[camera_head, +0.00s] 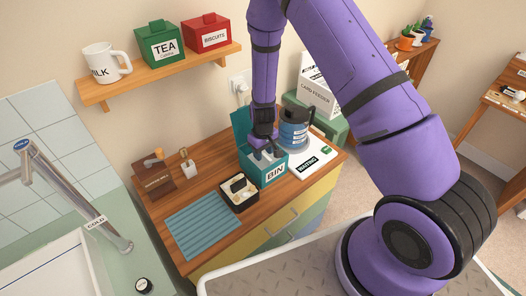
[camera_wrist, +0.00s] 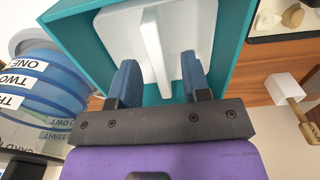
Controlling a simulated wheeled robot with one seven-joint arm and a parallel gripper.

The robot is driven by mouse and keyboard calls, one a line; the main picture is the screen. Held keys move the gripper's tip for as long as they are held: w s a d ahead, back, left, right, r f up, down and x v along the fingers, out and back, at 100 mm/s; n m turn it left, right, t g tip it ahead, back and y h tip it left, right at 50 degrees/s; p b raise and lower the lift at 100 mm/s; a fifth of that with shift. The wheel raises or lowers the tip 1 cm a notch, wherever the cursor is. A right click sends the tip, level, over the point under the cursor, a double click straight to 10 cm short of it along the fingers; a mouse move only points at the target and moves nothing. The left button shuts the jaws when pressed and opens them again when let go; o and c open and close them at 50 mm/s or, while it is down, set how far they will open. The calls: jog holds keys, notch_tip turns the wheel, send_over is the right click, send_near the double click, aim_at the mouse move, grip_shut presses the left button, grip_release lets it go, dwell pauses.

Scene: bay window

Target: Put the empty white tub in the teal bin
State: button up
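The teal bin (camera_head: 264,176), labelled BIN, stands on the wooden counter with its lid raised at the back. A white piece (camera_wrist: 178,22), which looks like the tub, lies inside the bin (camera_wrist: 232,35) in the wrist view. An upright white ridge on it stands between my fingers. My gripper (camera_head: 266,153) points down into the bin's opening. In the wrist view my gripper (camera_wrist: 160,82) has its two blue fingers wide apart, one on each side of the ridge, with gaps visible. The fingers hide part of the white piece, and its bottom is not visible.
A blue banded container (camera_head: 293,132) stands close right of the bin, by a white WAITING board (camera_head: 310,163). A black box (camera_head: 239,207) with small items sits in front left. A blue ribbed mat (camera_head: 203,222) lies further left. A shelf (camera_head: 160,73) hangs above.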

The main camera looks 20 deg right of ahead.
notch_tip(320, 180, up, 11)
dwell(0.7)
jog(key=s+d+r+m+t+y, duration=0.15)
jog(key=s+r, duration=0.35)
jog(key=r, duration=0.8)
jog(key=s+d+r+t, duration=0.15)
jog(key=s+r, duration=0.25)
jog(key=r, duration=1)
jog(key=s+d+r, duration=0.1)
jog(key=s+r, duration=0.2)
jog(key=s, duration=0.3)
jog(key=s+d+r+m+t+h, duration=0.1)
jog(key=s+r, duration=0.3)
jog(key=s, duration=0.3)
jog(key=s+d+r+m+t, duration=0.1)
jog(key=s+d+r, duration=0.1)
jog(key=s+r, duration=0.2)
jog(key=s, duration=0.3)
jog(key=shift+s, duration=0.15)
